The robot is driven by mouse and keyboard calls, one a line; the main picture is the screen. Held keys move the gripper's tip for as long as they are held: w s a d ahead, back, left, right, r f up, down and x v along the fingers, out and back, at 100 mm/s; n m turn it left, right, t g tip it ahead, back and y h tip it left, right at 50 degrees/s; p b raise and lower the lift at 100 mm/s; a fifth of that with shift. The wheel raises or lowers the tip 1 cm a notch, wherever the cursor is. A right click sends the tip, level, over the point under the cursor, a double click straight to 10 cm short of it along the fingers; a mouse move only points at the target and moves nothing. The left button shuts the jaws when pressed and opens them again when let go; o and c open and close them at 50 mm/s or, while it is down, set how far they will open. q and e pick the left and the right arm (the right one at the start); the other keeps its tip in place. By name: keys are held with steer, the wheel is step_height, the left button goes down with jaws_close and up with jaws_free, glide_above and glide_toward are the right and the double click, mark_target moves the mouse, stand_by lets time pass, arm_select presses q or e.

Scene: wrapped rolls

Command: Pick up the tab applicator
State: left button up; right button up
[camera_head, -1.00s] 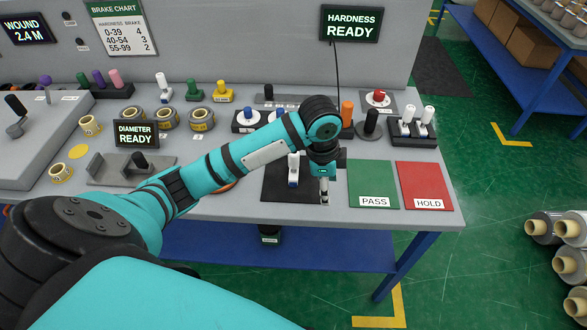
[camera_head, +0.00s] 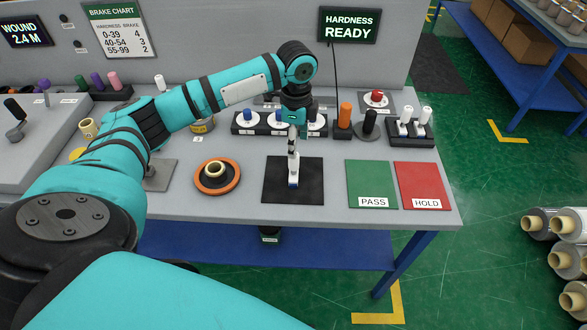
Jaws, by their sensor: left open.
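A slim white tool with a blue base (camera_head: 293,176) stands on the black mat (camera_head: 310,188) near the front of the table; it looks like the tab applicator, though no label shows. My left gripper (camera_head: 292,133) points down just behind and above this tool in the picture. Its fingers are open and small here, and they overlap the tool's upper end, so I cannot tell whether they touch it. No object shows in the fingers. My right gripper is not in view.
A green PASS pad (camera_head: 371,180) and a red HOLD pad (camera_head: 420,180) lie clear to the right. An orange ring with a roll (camera_head: 216,172) lies left of the mat.

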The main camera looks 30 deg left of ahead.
mark_target(294, 167)
arm_select(q)
step_height(294, 167, down, 2)
steer(key=shift+f, duration=0.25)
steer(key=f+p, duration=0.1)
steer(key=f, duration=0.1)
steer(key=f+p, duration=0.1)
steer(key=f, duration=0.1)
steer(key=shift+s+a+f, duration=0.1)
steer(key=shift+a, duration=0.1)
steer(key=shift+f, duration=0.5)
jaws_close()
